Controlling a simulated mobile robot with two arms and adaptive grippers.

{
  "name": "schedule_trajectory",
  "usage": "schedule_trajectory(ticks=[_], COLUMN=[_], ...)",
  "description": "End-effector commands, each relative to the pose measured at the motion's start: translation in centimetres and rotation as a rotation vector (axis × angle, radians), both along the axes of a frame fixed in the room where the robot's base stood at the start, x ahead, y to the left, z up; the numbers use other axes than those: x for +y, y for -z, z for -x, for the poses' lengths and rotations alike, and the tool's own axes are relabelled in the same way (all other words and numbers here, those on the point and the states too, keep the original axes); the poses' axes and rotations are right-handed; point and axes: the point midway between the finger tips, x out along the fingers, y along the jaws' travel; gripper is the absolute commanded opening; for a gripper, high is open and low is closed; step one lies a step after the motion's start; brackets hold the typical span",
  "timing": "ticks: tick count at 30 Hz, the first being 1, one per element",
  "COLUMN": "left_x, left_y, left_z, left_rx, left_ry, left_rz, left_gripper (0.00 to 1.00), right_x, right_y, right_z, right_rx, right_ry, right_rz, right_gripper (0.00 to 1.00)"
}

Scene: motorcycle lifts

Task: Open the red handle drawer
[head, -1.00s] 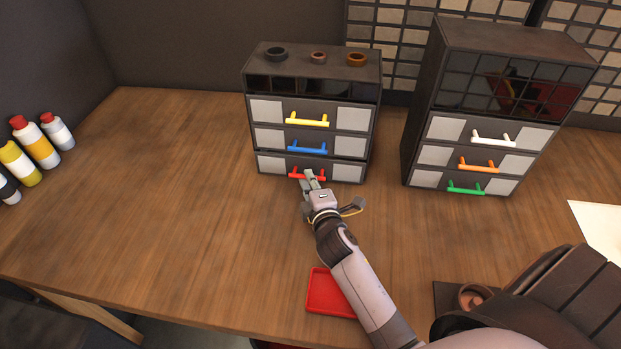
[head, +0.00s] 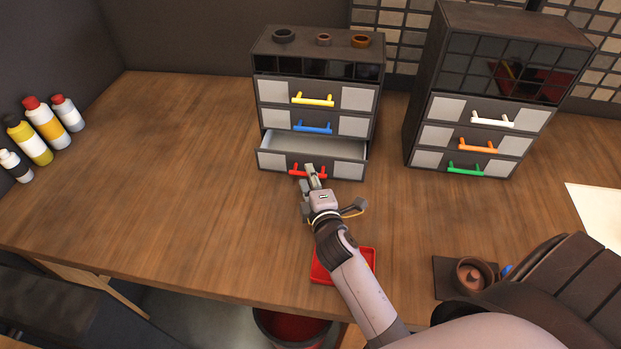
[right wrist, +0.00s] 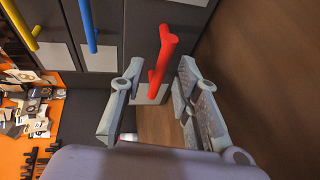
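The left drawer cabinet (head: 263,110) has yellow, blue and red handled drawers. Its bottom drawer (head: 300,148) with the red handle (head: 297,172) stands partly open, and its light, empty-looking inside shows. My right gripper (head: 311,172) is at the red handle in the head view. In the right wrist view the fingers of the gripper (right wrist: 157,98) are apart, with the red handle (right wrist: 164,58) between them. Gaps show beside the handle, and contact is hard to tell. My left gripper is out of view.
A second cabinet (head: 425,105) with white, orange and green handles stands to the right. A red tray (head: 363,262) lies near the front edge, partly behind my arm. Bottles (head: 47,124) stand at the left. The wooden table (head: 180,180) left of the cabinet is clear.

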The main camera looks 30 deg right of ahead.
Motion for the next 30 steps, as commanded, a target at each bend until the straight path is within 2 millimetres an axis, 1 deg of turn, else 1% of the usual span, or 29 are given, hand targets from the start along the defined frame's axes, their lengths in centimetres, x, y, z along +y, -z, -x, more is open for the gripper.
schedule_trajectory(ticks=[3,5,8,11,15,18,21,24,30], left_x=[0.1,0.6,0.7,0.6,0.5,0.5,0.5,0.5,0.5], left_y=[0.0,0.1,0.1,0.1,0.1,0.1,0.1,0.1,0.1], left_z=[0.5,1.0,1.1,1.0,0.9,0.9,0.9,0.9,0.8], left_rx=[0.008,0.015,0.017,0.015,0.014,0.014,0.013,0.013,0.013], left_ry=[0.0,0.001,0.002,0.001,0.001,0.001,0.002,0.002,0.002], left_rz=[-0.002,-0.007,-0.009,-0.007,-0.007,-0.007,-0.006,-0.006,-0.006], left_gripper=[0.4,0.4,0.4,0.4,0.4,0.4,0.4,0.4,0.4], right_x=[0.0,0.0,0.2,0.5,1.1,1.5,1.7,1.8,1.8], right_y=[0.0,0.0,0.0,-0.2,-0.7,-0.9,-1.2,-1.3,-1.3], right_z=[0.0,0.0,0.6,2.0,4.4,5.7,6.7,7.1,7.1], right_rx=[0.0,0.0,0.001,0.003,0.003,0.003,0.002,0.001,0.0], right_ry=[0.0,0.0,0.0,0.0,0.001,0.001,0.0,0.0,0.0], right_rz=[0.0,0.0,0.0,-0.002,-0.002,-0.002,-0.001,-0.001,0.0], right_gripper=[0.3,0.3,0.3,0.3,0.3,0.3,0.3,0.3,0.3])
